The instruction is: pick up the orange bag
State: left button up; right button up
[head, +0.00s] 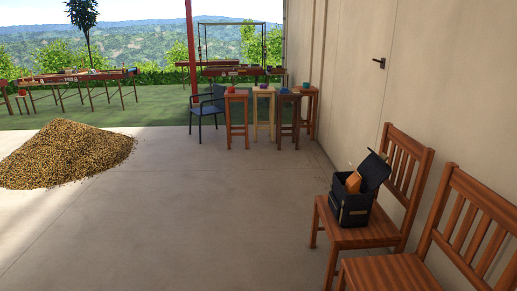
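An orange item that looks like the orange bag (353,182) pokes out of an open black box (352,212). The box stands on the seat of a wooden chair (351,236) at the right, with its lid raised. Most of the orange item is hidden inside the box. Neither of my grippers is in the head view.
A second wooden chair (468,232) is nearer, at the right edge. A wall with a door (352,80) runs behind the chairs. A heap of beans (62,155) lies at the left. Stools (236,118) and a blue chair (208,108) stand farther back. The concrete floor (190,220) between is clear.

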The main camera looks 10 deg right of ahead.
aim_at(353, 183)
jog(key=i+u, duration=0.2)
jog(key=i, duration=0.45)
jog(key=i+u, duration=0.15)
jog(key=i, duration=0.5)
jog(key=i+l+u, duration=0.2)
jog(key=i, duration=0.5)
jog(key=i+j+z, duration=0.1)
jog(key=i, duration=0.5)
jog(key=i+j+z, duration=0.1)
jog(key=i, duration=0.5)
jog(key=i+j+z, duration=0.1)
jog(key=i+j, duration=0.15)
jog(key=i, duration=0.35)
jog(key=z, duration=2.05)
jog(key=j, duration=0.1)
